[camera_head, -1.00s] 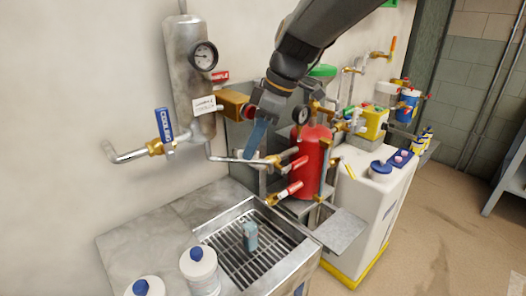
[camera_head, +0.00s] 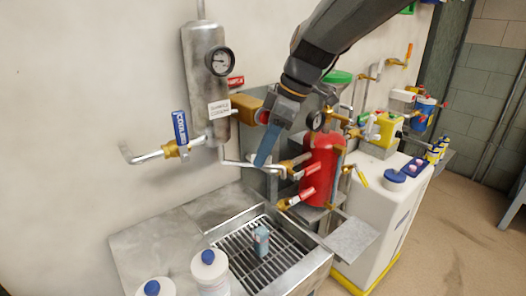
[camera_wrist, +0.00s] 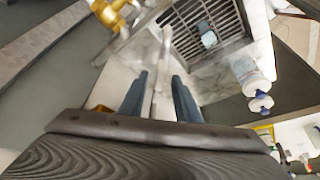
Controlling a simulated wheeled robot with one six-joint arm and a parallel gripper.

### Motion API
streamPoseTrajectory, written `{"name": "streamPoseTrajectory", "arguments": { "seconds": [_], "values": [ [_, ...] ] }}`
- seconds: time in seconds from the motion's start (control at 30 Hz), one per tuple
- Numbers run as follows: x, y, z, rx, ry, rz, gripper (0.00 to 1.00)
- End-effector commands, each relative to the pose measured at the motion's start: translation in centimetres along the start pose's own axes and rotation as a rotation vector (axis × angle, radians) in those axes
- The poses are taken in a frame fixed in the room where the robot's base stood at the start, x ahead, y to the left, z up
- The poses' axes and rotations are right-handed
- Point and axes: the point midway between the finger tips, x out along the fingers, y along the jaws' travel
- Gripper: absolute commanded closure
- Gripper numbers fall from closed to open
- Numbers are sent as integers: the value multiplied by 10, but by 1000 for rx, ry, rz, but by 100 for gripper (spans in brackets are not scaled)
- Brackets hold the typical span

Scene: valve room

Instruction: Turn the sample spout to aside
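The sample spout (camera_head: 236,163) is a thin grey metal pipe running from below the upright steel sample cooler (camera_head: 204,75) to the right, above the sink grate (camera_head: 243,240). My gripper (camera_head: 261,164) reaches down from the upper right, its blue fingers at the spout. In the wrist view, a pale pipe that looks like the spout (camera_wrist: 160,78) runs between the two blue fingers (camera_wrist: 160,90). The fingers are apart, with gaps on both sides of the pipe. The head view does not show whether either finger touches it.
A blue-handled valve (camera_head: 181,130) is left of the spout. Red-handled valves (camera_head: 303,195) and a red cylinder (camera_head: 321,165) stand close on the right. A small blue-grey container (camera_head: 261,241) stands on the grate; white bottles (camera_head: 211,272) stand in front.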

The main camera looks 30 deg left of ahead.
Motion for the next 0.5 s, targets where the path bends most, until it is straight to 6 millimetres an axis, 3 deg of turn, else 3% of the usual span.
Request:
{"name": "streamPoseTrajectory", "arguments": {
  "seconds": [0.17,0.5],
  "values": [
    [-17,1,0,3,0,3,70],
    [-69,-2,-3,-1,1,0,70]
  ]
}}
